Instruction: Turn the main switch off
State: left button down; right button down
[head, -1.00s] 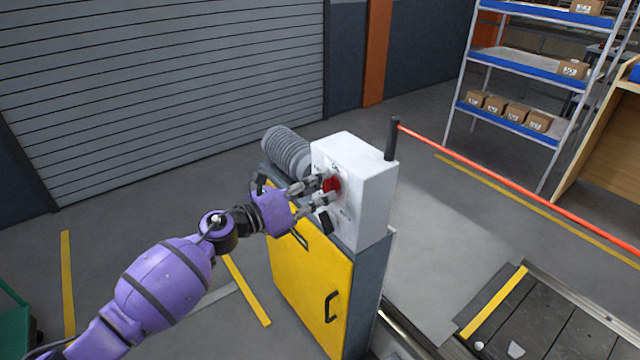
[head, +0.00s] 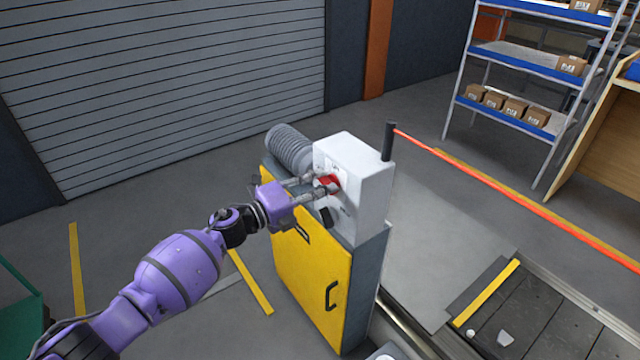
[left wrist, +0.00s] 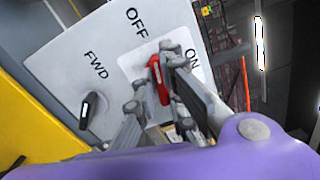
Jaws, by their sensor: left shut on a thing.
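The main switch is a red handle (left wrist: 157,78) on a white plate with the labels OFF and ON, on the front of a light grey control box (head: 367,185). It also shows in the head view (head: 330,181). In the left wrist view one end of the handle points roughly towards OFF, and ON lies off to its side. My left gripper (head: 322,188) is shut on the handle, with a finger on each side; the fingers hide part of it. My right gripper is not in view.
A black FWD knob (left wrist: 88,108) sits beside the main switch. The box stands on a yellow-doored cabinet (head: 308,275). A red barrier bar (head: 500,190) extends right from a black post. A slat conveyor (head: 540,310) lies at the lower right.

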pick_arm(q)
jog(key=shift+n+p, duration=0.3)
jog(key=shift+n, duration=0.9)
jog(key=c, duration=1.8)
grip_release()
jog(key=v, duration=1.2)
jog(key=shift+w, duration=0.1)
